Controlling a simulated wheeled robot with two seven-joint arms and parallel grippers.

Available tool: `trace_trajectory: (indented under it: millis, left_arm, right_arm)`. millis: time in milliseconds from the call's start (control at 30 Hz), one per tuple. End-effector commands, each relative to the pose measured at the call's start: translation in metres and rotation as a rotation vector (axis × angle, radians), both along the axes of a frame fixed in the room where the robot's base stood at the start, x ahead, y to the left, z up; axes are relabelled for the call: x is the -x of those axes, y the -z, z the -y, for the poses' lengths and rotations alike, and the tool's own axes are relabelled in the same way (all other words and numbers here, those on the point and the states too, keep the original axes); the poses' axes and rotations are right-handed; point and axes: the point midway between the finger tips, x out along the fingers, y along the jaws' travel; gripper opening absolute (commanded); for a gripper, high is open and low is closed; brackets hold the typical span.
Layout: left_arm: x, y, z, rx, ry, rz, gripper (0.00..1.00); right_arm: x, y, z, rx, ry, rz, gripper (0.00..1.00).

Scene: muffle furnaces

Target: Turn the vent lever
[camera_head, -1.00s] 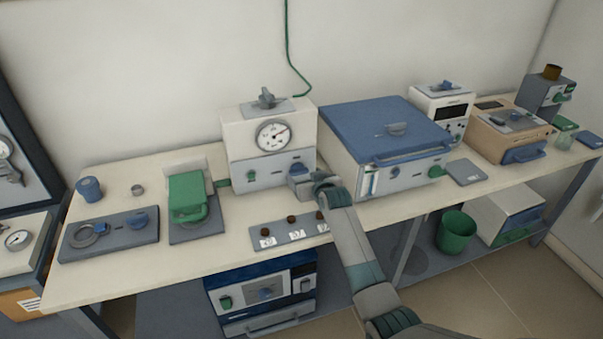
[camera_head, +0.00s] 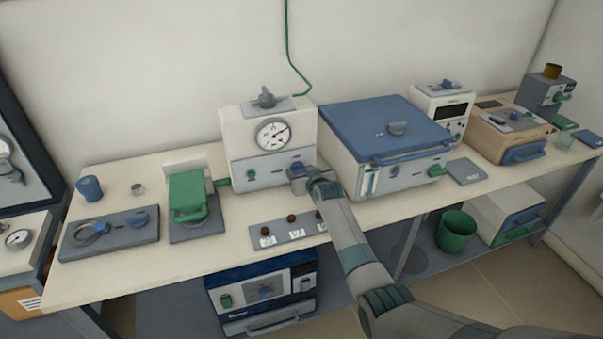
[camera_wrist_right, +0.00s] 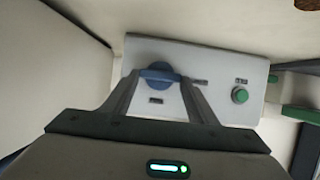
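The vent lever is most likely the blue lever (camera_head: 296,171) low on the right of the front panel of the white box with the dial (camera_head: 238,139). In the right wrist view the blue lever (camera_wrist_right: 158,74) sits on the pale panel, between my fingertips. My right gripper (camera_wrist_right: 158,82) has its fingers spread, one on each side of the lever. I cannot tell whether they touch it. In the head view my right gripper (camera_head: 306,174) is at the panel and partly hides the lever. My left gripper is not in view.
A blue-topped furnace (camera_head: 385,128) stands close on the right. A plate with several brown knobs (camera_head: 287,230) lies in front of the box. A green-handled device (camera_head: 188,195) is on the left. In the right wrist view a green button (camera_wrist_right: 240,95) is on the same panel.

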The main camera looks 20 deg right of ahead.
Motion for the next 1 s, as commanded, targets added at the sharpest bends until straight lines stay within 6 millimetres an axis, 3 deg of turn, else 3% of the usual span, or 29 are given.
trace_trajectory:
  millis: [67, 533, 1000]
  left_arm:
    - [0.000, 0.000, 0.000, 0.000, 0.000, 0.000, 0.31]
    - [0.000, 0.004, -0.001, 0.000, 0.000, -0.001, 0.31]
    - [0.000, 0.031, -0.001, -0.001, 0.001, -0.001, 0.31]
  right_arm:
    - [0.000, 0.000, 0.000, 0.000, 0.000, 0.000, 0.30]
    - [0.000, 0.001, 0.002, -0.060, 0.001, -0.002, 0.31]
    - [0.000, 0.005, 0.008, -0.374, 0.000, -0.013, 0.31]
